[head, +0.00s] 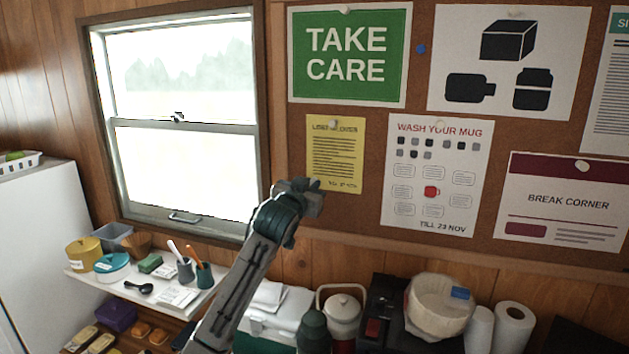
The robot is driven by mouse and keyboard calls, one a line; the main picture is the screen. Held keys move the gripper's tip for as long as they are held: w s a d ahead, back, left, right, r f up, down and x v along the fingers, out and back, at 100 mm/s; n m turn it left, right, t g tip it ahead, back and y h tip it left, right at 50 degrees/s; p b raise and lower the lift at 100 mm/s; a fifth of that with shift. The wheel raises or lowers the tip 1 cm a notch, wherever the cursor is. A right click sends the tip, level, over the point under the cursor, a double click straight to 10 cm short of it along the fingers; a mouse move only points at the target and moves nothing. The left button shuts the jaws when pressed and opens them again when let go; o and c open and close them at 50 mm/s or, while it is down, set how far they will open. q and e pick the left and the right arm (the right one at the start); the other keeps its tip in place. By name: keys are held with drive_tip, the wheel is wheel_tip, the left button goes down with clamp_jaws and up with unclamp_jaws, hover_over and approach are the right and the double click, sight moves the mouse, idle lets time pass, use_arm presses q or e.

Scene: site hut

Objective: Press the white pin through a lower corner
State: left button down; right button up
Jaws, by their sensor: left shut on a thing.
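A yellow notice (336,156) hangs on the cork board (278,140), with a white pin (333,124) at its top middle. My left gripper (314,190) is at the notice's lower left corner and covers that corner. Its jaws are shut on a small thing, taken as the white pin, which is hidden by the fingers. Whether the tip touches the board cannot be told. The notice's lower right corner shows bare, without a pin. My right gripper is not in view.
Other sheets hang close by: the green sign (352,55), the mug poster (436,175) and the break corner sheet (563,208). A blue pin (421,48) is in the board. Below stand a white lidded pot (342,313), a pale basket (440,305) and paper rolls (513,327).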

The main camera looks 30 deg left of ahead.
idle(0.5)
use_arm(q)
drive_tip(key=c, duration=1.4)
unclamp_jaws()
drive_tip(key=shift+o, duration=0.2)
drive_tip(key=shift+f, duration=0.1)
drive_tip(key=b+v, duration=0.3)
drive_tip(key=v, duration=0.7)
drive_tip(key=shift+s, duration=0.3)
drive_tip(key=shift+d, duration=0.15)
